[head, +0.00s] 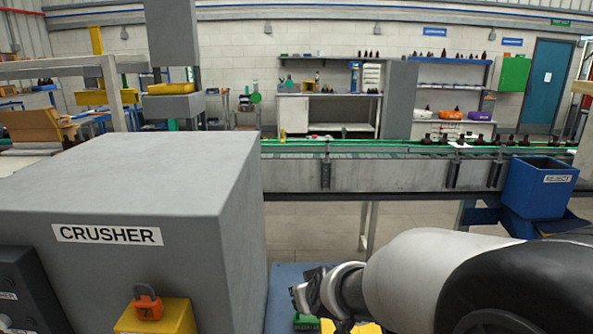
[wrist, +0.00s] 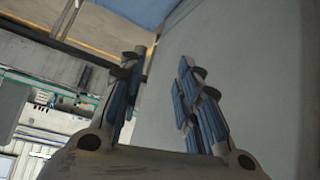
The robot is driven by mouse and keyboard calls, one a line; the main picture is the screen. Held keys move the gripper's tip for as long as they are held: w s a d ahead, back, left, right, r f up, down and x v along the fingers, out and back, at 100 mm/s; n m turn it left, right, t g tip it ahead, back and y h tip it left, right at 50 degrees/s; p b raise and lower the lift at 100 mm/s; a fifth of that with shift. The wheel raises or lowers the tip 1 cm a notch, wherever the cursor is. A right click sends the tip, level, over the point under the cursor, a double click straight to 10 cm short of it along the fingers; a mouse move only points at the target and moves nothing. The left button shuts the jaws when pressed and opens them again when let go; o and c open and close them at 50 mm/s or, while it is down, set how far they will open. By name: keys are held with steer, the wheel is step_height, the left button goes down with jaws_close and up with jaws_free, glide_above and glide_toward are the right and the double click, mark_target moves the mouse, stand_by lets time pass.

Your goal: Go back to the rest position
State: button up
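My gripper (head: 318,292) is low in the head view, at the end of my white and black arm, just right of the grey crusher box (head: 140,190). In the wrist view my gripper (wrist: 163,85) has its two blue-padded fingers spread apart, with nothing between them. A plain grey surface (wrist: 240,50) fills the right side of the wrist view, close to the right finger. Several dark amber bottles (head: 425,140) stand on the conveyor (head: 400,174) at the back right, well away from my gripper.
A blue reject bin (head: 537,190) stands at the conveyor's right end. A yellow box with an orange padlock (head: 148,303) is on the crusher's front. Shelves (head: 440,90), a white workbench (head: 325,113) and a teal door (head: 549,85) are at the back. Floor shows below the conveyor.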

steer(key=s+d+r+m+g, duration=0.1)
steer(key=s+d, duration=0.3)
steer(key=s, duration=0.6)
steer(key=s+d+r+m+g+h, duration=0.1)
steer(key=s+d+r, duration=0.2)
steer(key=s, duration=0.7)
steer(key=s+d+r+m+g, duration=0.2)
steer(key=s+d, duration=0.2)
steer(key=s, duration=0.6)
steer(key=shift+s+d+r+h, duration=0.25)
steer(key=shift+s+d+h, duration=0.05)
steer(key=shift+d+h, duration=0.1)
steer(key=shift+w, duration=0.1)
